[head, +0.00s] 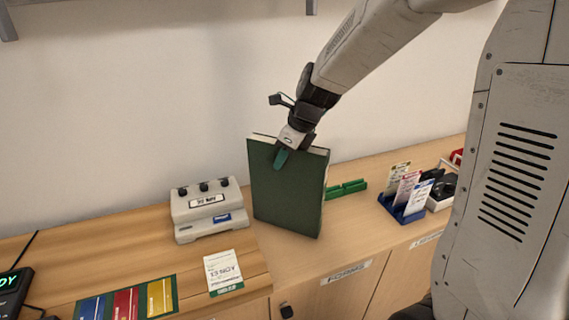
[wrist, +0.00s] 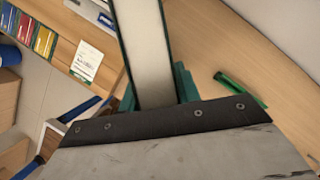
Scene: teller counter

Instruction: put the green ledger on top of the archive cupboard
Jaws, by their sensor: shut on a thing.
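The green ledger (head: 288,190) stands upright on or just above the wooden counter; I cannot tell whether its lower edge touches. My gripper (head: 284,154) is shut on its top edge from above. In the wrist view the ledger (wrist: 143,45) shows its pale page edge between the green fingertips (wrist: 155,88). A cupboard with wooden doors and a "FORMS" label (head: 346,272) is under the counter; I cannot tell whether it is the archive cupboard.
Left of the ledger is a grey device (head: 208,209) with dark knobs, and a white card (head: 223,272) lies before it. Right are a green holder (head: 346,189) and a blue card rack (head: 404,207). A wall bracket (head: 8,22) is at the upper left.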

